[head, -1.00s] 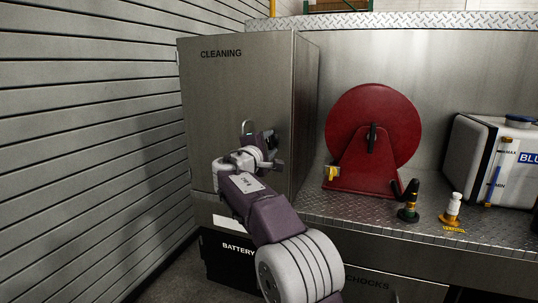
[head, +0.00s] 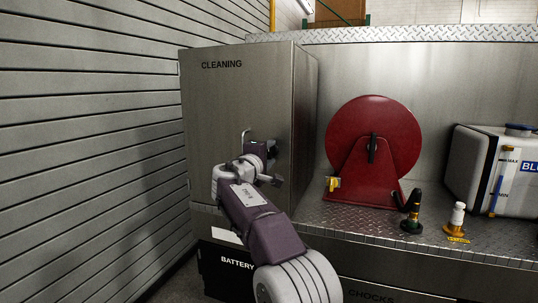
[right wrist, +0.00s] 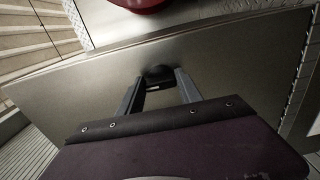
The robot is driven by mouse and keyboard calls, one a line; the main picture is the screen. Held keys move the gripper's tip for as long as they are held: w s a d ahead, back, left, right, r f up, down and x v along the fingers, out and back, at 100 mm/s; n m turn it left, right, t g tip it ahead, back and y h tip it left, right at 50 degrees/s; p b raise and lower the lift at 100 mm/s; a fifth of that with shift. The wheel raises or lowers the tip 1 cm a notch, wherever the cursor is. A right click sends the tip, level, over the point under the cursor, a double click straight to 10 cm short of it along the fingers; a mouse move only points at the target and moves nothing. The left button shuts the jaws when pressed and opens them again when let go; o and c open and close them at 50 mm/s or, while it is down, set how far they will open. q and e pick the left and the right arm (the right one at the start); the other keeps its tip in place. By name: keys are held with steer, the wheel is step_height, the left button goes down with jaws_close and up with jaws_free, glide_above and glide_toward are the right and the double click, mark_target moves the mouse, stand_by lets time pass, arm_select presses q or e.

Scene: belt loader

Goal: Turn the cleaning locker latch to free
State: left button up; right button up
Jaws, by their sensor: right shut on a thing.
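The cleaning locker (head: 225,105) is a grey metal cabinet marked CLEANING, left of centre in the head view; its door also fills much of the right wrist view (right wrist: 80,95). Its latch (right wrist: 157,74) shows in the right wrist view as a small black piece on the door, between my fingers. My right gripper (right wrist: 160,88) is shut on the latch. My left gripper is out of view.
A red reel (head: 372,145) stands on the tread-plate shelf (head: 330,215) to the right. Small fittings (head: 411,212) and a white tank (head: 490,165) stand farther right. A slatted wall (head: 90,150) runs close on the left. A battery box (head: 220,262) is below the locker.

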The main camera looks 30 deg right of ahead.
steer(key=o, duration=1.4)
steer(key=b+v, duration=0.1)
steer(key=v, duration=0.8)
steer(key=shift+b, duration=0.35)
